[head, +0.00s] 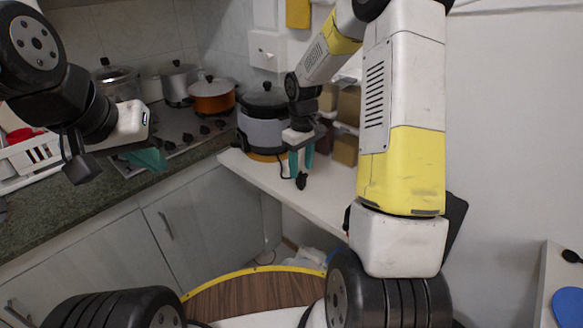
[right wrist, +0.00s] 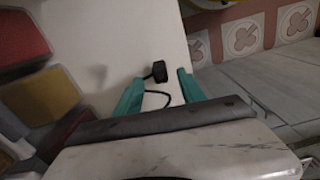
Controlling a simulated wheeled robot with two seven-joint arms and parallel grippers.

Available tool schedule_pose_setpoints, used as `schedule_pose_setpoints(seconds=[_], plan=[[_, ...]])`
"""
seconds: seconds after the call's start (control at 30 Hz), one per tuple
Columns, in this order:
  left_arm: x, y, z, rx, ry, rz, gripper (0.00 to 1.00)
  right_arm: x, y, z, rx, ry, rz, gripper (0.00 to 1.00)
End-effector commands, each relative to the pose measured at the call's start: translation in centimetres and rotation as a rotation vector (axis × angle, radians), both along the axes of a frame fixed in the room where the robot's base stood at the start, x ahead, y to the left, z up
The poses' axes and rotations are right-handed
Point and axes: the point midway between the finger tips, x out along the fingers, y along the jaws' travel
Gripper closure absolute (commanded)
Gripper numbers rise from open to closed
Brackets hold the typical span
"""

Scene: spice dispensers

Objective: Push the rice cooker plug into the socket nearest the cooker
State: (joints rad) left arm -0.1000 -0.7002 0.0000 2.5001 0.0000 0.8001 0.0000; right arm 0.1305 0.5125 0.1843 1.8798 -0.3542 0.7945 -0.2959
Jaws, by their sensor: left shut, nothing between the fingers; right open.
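The rice cooker (head: 262,130), pale grey with a dark lid, stands on the white shelf at the counter's corner. Its black plug (head: 301,181) hangs or lies just below my right gripper (head: 301,162), with a dark cord leading toward the cooker. In the right wrist view the plug (right wrist: 156,72) is near the tips of the open teal fingers (right wrist: 160,82), not clasped, and the cord runs between them. A white wall plate (head: 267,50) is above the cooker; I cannot tell whether it is the socket. My left gripper (head: 150,160) is shut and empty by the stove.
An orange pot (head: 212,96) and silver pots (head: 178,82) stand on the stove, left of the cooker. Boxes (head: 346,125) stand on the shelf behind my right arm. A white rack (head: 30,155) is at the left. The white shelf (head: 290,195) has bare room in front.

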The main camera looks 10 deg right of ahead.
Motion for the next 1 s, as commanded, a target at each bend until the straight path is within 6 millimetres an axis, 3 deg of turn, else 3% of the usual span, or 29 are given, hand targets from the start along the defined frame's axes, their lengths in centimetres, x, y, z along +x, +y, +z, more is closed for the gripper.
schedule_pose_setpoints(seconds=[0.23,0.57,0.8,1.0], plan=[[0.0,0.0,0.0,0.000,0.000,0.000,1.00,0.0,0.0,-3.7,0.000,0.001,-0.001,0.53],[0.0,0.0,0.0,0.000,0.000,0.000,1.00,0.0,0.0,-4.5,0.000,0.000,-0.002,0.53],[0.0,0.0,0.0,0.000,0.000,0.000,1.00,0.0,0.0,-4.4,0.001,-0.001,-0.002,1.00],[0.0,0.0,0.0,0.000,0.000,0.000,1.00,0.1,0.0,-4.4,0.000,-0.001,-0.002,1.00]])
